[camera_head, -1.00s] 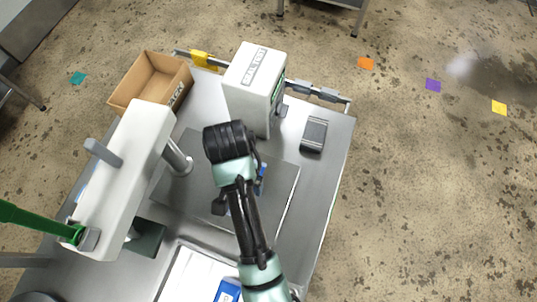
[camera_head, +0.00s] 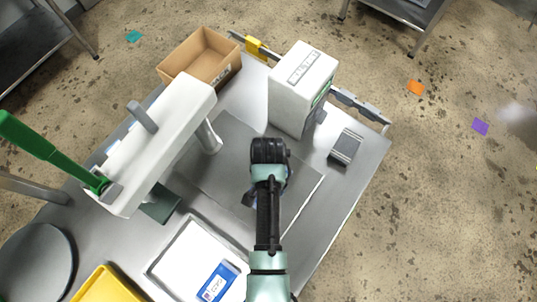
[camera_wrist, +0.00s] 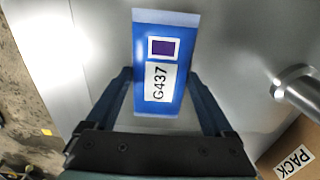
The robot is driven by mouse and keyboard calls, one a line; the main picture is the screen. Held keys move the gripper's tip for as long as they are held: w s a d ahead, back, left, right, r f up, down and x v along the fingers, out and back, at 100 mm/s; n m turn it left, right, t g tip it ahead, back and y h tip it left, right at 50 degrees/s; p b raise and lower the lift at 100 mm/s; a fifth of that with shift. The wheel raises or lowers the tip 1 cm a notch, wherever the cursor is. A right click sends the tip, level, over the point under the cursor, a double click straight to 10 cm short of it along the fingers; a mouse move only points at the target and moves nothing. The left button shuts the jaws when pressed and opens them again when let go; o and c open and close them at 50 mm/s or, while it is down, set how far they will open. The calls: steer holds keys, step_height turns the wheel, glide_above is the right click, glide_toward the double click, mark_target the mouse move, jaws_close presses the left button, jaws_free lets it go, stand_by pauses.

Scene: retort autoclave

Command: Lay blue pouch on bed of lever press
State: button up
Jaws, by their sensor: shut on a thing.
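A blue pouch (camera_wrist: 142,50) with a purple square and the label G437 is between the fingers of my gripper (camera_wrist: 158,76) in the wrist view. My gripper is shut on it. In the head view my wrist hides nearly all of the pouch, above a grey flat plate (camera_head: 228,150). The lever press (camera_head: 165,140) is left of my arm, with a white body, a steel column and a green lever (camera_head: 45,150) raised to the left. A dark green block (camera_head: 160,204) shows beneath its body. I cannot tell the pouch's height above the plate.
A white box marked SEAL TEST (camera_head: 300,92) stands beyond my wrist. A small grey device (camera_head: 346,146) is right of it. An open carton (camera_head: 202,58) is at the far left. A tray (camera_head: 187,255) holds another blue pouch (camera_head: 218,281). A yellow bin (camera_head: 105,286) is nearby.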

steer(key=shift+f, duration=0.1)
steer(key=o, duration=1.2)
steer(key=shift+o, duration=0.2)
step_height(320, 180, up, 12)
steer(key=w+r+n+t, duration=0.2)
steer(key=w+r+t, duration=0.6)
steer(key=w+r, duration=0.7)
steer(key=w+r+n+t, duration=0.1)
steer(key=w+r+t, duration=0.15)
steer(key=r, duration=0.65)
steer(key=w+r+n+t, duration=0.1)
steer(key=r+t, duration=0.3)
steer(key=r, duration=0.5)
steer(key=s+r+n+t, duration=0.1)
steer(key=s+r+t, duration=0.15)
steer(key=r, duration=0.55)
steer(key=s+r+t, duration=0.1)
steer(key=r+t, duration=0.3)
steer(key=r, duration=0.5)
steer(key=s+r+n+t, duration=0.2)
steer(key=s+r+t, duration=0.4)
steer(key=s+r, duration=0.5)
step_height(320, 180, up, 4)
steer(key=shift+r+b, duration=0.15)
steer(key=shift+b, duration=0.15)
